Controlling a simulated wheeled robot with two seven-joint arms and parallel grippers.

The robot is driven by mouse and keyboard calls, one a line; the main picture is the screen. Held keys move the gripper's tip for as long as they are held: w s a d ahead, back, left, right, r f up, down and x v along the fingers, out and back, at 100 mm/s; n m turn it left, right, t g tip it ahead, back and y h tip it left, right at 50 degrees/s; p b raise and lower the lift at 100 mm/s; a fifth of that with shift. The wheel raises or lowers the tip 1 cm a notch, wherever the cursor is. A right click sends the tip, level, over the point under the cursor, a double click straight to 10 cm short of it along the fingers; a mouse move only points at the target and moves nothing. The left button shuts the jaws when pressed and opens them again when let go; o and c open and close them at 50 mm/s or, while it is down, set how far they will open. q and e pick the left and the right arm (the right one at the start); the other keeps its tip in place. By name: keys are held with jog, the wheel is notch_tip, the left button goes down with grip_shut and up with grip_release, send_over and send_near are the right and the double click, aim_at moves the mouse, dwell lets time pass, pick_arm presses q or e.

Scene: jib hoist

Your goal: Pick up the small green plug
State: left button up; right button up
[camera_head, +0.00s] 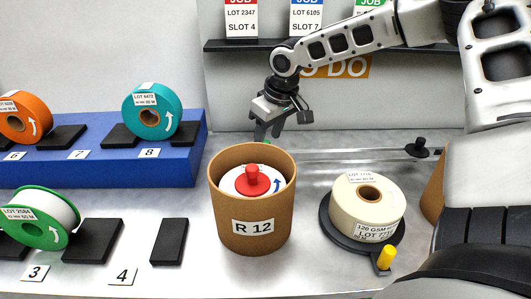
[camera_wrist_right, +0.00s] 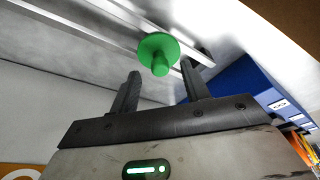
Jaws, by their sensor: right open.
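The small green plug (camera_wrist_right: 158,52) shows in the right wrist view as a round flange with a short stem, near a metal rail. It is just beyond the fingertips and roughly between them, apart from both fingers. In the head view only a speck of green (camera_head: 266,142) shows behind the far rim of the brown tub, the rest hidden. My right gripper (camera_head: 266,132) points down behind the tub, open and empty; its two spread fingers also show in the right wrist view (camera_wrist_right: 160,82). My left gripper is not in view.
The brown tub (camera_head: 249,239) marked R 12 holds a white roll with a red knob (camera_head: 252,181). A cream roll (camera_head: 367,208) sits on a black base to its right. A metal rail (camera_head: 350,154) runs behind. A blue rack (camera_head: 100,168) with rolls stands left.

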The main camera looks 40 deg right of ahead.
jog(key=shift+x, duration=0.85)
jog(key=shift+w, duration=0.1)
grip_shut()
jog(key=shift+r, duration=0.1)
